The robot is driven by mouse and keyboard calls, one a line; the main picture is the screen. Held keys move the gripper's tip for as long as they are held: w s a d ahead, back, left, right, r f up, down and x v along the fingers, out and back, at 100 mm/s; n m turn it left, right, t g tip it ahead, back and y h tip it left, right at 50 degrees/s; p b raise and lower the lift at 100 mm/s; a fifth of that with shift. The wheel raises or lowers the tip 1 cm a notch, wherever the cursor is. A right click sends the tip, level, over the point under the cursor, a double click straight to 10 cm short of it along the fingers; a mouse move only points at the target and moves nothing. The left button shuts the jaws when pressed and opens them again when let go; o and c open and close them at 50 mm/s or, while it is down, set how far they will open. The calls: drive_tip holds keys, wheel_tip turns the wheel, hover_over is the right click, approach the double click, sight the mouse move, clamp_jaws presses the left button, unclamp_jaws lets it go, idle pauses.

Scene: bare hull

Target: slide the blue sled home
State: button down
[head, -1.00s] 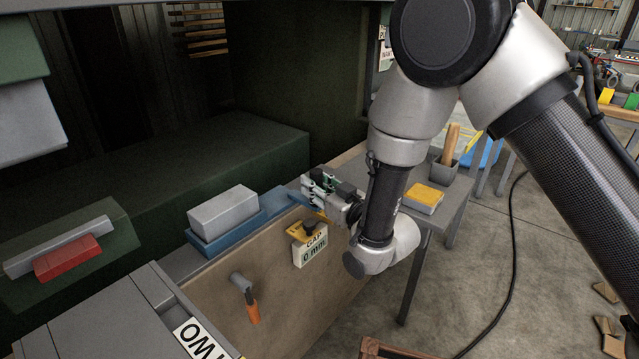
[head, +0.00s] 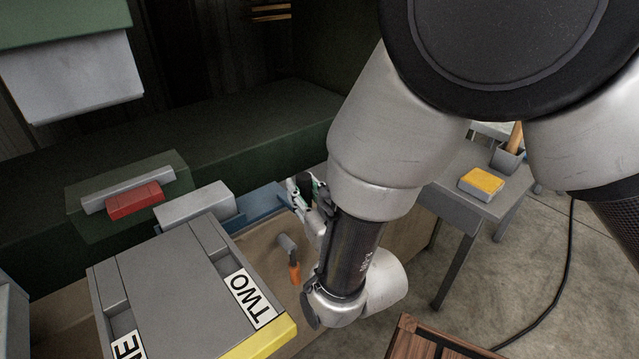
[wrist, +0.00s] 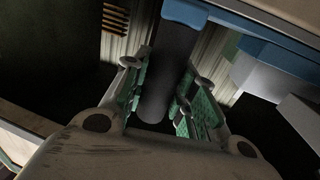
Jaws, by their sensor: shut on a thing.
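The blue sled (head: 262,204) lies on the bench along the dark green wall and carries a grey block (head: 194,204). The block's left end is close to a red block (head: 135,200) backed by a grey bar (head: 128,188). The table in front hides the block's lower edge. My gripper (head: 303,188) is at the sled's right end, partly hidden by my arm. In the wrist view its green-padded fingers (wrist: 157,92) are shut on a dark upright handle (wrist: 172,60), with the blue sled (wrist: 187,13) showing at its upper end.
A grey table with a "TWO" label (head: 250,297) and yellow edge stands in front. A hammer with an orange handle (head: 294,271) is beside it. A side table (head: 470,210) at right holds a yellow-topped block (head: 482,182). A wooden crate (head: 425,342) stands at bottom.

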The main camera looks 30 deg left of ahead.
drive_tip(key=shift+s+a, duration=0.15)
drive_tip(key=shift+s, duration=0.25)
drive_tip(key=c, duration=1.1)
unclamp_jaws()
drive_tip(key=shift+c, duration=0.2)
drive_tip(key=v, duration=1.2)
